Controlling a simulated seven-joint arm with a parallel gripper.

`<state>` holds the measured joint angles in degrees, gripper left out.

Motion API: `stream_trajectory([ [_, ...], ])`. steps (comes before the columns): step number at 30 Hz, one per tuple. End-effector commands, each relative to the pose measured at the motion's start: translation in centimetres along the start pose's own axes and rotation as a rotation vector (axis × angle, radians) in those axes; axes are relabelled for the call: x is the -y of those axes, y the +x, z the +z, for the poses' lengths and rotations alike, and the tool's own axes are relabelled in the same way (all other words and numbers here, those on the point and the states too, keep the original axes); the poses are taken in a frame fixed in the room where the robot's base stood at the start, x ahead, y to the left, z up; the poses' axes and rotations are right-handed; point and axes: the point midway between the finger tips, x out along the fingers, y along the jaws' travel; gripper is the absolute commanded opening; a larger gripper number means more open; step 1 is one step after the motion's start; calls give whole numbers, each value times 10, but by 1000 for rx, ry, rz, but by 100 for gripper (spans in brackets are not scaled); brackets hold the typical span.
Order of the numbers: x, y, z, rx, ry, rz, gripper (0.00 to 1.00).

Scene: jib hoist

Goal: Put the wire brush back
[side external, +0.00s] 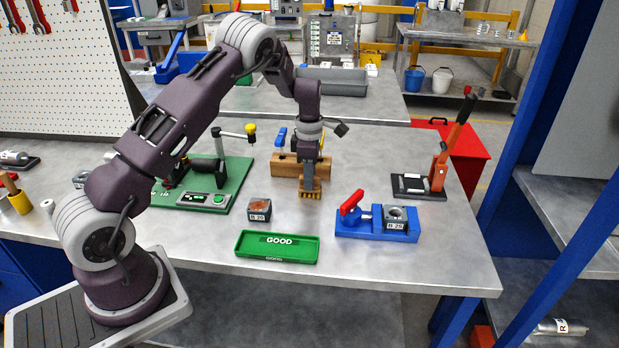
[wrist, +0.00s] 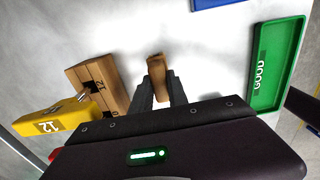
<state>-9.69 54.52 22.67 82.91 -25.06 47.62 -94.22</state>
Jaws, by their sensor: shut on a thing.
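In the wrist view my gripper (wrist: 160,90) is shut on a brown wooden piece, seemingly the wire brush (wrist: 157,68), which sticks out beyond the fingertips. In the side view my gripper (side external: 309,184) points down, with the brush's tan, toothed-looking end (side external: 310,195) low over the bench. I cannot tell whether it touches the bench. A wooden block (side external: 285,170) stands just behind and left of my gripper, with a blue-handled tool (side external: 281,141) upright at it. The wrist view shows this block (wrist: 92,78) with dark slots, numbers and a yellow handle marked 12 (wrist: 52,121).
A green GOOD tray (side external: 277,258) and a small labelled block (side external: 259,209) lie in front. A blue fixture with a red handle (side external: 377,222) is at right, a lever press (side external: 430,175) beyond it. A green-based fixture (side external: 205,190) is at left, partly behind my arm.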

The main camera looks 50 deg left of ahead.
Motion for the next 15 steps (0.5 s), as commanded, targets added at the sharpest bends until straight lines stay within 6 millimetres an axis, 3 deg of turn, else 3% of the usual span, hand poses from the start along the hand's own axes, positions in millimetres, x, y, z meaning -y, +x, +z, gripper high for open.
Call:
stream_trajectory([
  [3,0,3,0,0,0,0,0],
  [4,0,3,0,0,0,0,26],
  [6,0,3,0,0,0,0,39],
  [15,0,2,0,0,0,0,41],
])
